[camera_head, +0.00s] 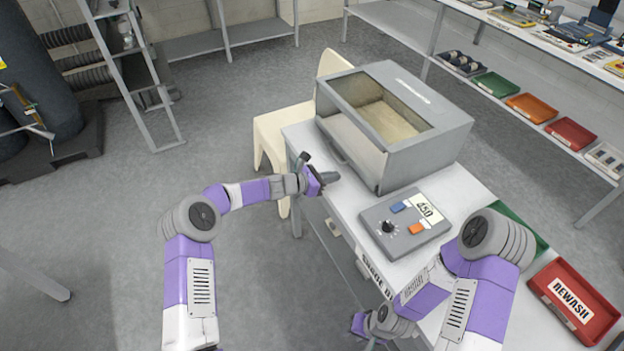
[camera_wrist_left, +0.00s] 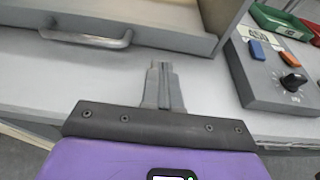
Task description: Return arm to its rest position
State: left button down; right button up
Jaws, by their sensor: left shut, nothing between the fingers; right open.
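The washer, a grey box (camera_head: 425,125) with a windowed top, stands on the white table (camera_head: 455,185). Its pale interior shows through the window. In the left wrist view a bar handle (camera_wrist_left: 95,38) is on its front edge. My left gripper (camera_head: 331,177) is over the table's left edge, in front of the washer and apart from the handle. Its fingers (camera_wrist_left: 163,72) are shut together and empty. My right gripper (camera_head: 362,328) is low at the bottom of the head view, beside the table's front edge. It is open; its fingers are mostly hidden.
A control box (camera_head: 385,237) with a knob, blue and orange buttons and a "450" display sits right of my left gripper. A red REWASH tray (camera_head: 555,318) and a green tray (camera_head: 520,222) lie at right. A cream chair (camera_head: 268,140) stands behind the table.

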pick_arm(q)
jog(key=v, duration=0.6)
jog(key=shift+s+a+p, duration=0.2)
jog(key=shift+a+p, duration=0.1)
jog(key=shift+p, duration=0.15)
jog(key=s+f+m+g+y, duration=0.55)
jog(key=s+f+m, duration=0.25)
jog(key=s+f, duration=0.85)
jog(key=s+a+f+m+g+y, duration=0.1)
jog(key=s+a+f+m, duration=0.1)
jog(key=s+m, duration=0.5)
jog(key=s+a+f+m+y, duration=0.1)
jog(key=s+m, duration=0.5)
jog(key=s, duration=0.7)
jog(key=shift+s+a+f+m+g+y, duration=0.3)
jog(key=shift+a+f+m+g+y, duration=0.1)
jog(key=shift+a, duration=0.3)
